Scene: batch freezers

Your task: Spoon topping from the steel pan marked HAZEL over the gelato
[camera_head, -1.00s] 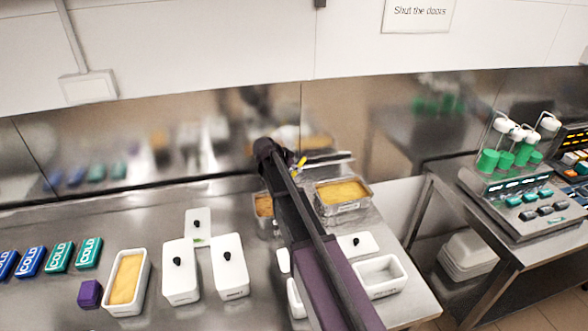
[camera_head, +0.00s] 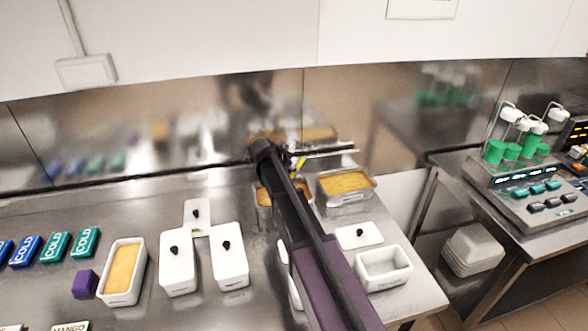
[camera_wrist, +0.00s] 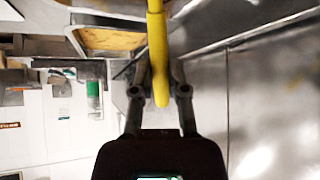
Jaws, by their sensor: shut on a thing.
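My gripper (camera_wrist: 158,90) is shut on a yellow handle (camera_wrist: 157,45), seen close in the wrist view; the handle's far end is out of that frame. In the head view, a bit of yellow (camera_head: 299,163) shows beside the end of my arm, near the back wall. A steel pan (camera_head: 348,200) with golden-brown content stands just right of my arm. Another steel pan (camera_head: 264,216) is partly hidden by my arm. No HAZEL mark is readable. A white tub (camera_head: 122,298) of yellow-orange content stands at the left; I cannot tell which content is the gelato.
Lidded white tubs (camera_head: 178,272) stand left of my arm. An open white tub (camera_head: 384,276) and a white lid (camera_head: 358,236) lie right of it. Blue and green COLD packs (camera_head: 55,246) and a purple block (camera_head: 85,284) are at far left. A MANGO label (camera_head: 70,327) lies in front.

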